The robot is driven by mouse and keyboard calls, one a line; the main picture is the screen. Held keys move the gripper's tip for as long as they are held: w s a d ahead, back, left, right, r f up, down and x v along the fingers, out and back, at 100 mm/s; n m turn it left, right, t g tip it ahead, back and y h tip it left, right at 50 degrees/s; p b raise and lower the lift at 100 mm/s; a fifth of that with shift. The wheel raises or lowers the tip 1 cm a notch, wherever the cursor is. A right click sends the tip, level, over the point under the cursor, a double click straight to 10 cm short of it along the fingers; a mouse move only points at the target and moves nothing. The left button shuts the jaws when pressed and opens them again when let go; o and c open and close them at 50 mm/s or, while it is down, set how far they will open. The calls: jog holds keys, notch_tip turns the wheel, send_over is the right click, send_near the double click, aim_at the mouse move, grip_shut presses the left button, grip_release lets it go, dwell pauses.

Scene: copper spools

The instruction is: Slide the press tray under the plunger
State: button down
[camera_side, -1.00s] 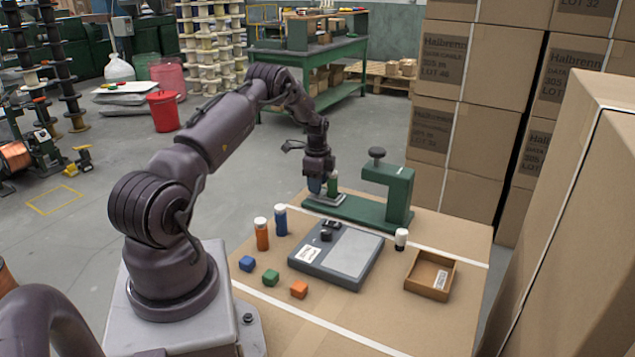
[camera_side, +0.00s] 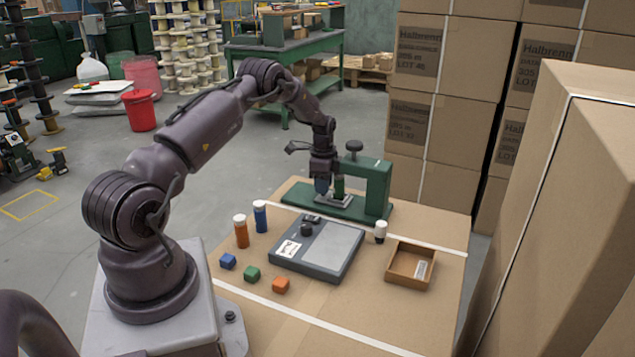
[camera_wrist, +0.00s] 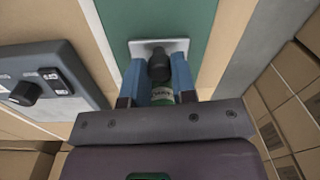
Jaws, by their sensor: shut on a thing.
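The green press (camera_side: 377,190) stands at the far side of the table, with a dark knob (camera_side: 354,147) on top of its overhanging head. The pale metal press tray (camera_side: 333,201) lies on the press's green base, close to the head. My gripper (camera_side: 323,190) is low over the tray. In the wrist view my gripper's blue fingers (camera_wrist: 158,66) are shut on a dark upright handle above the pale tray (camera_wrist: 180,45).
A grey scale (camera_side: 335,250) lies in front of the press. An orange bottle (camera_side: 241,235), a blue bottle (camera_side: 260,218), a white-capped bottle (camera_side: 380,231), several small blocks and an open brown box (camera_side: 410,266) stand around it. Stacked cartons (camera_side: 440,110) rise behind.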

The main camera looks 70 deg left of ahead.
jog(key=c, duration=0.9)
grip_release()
jog(key=shift+c, duration=0.2)
notch_tip(320, 180, up, 13)
jog(key=shift+s+d, duration=0.15)
jog(key=shift+d, duration=0.05)
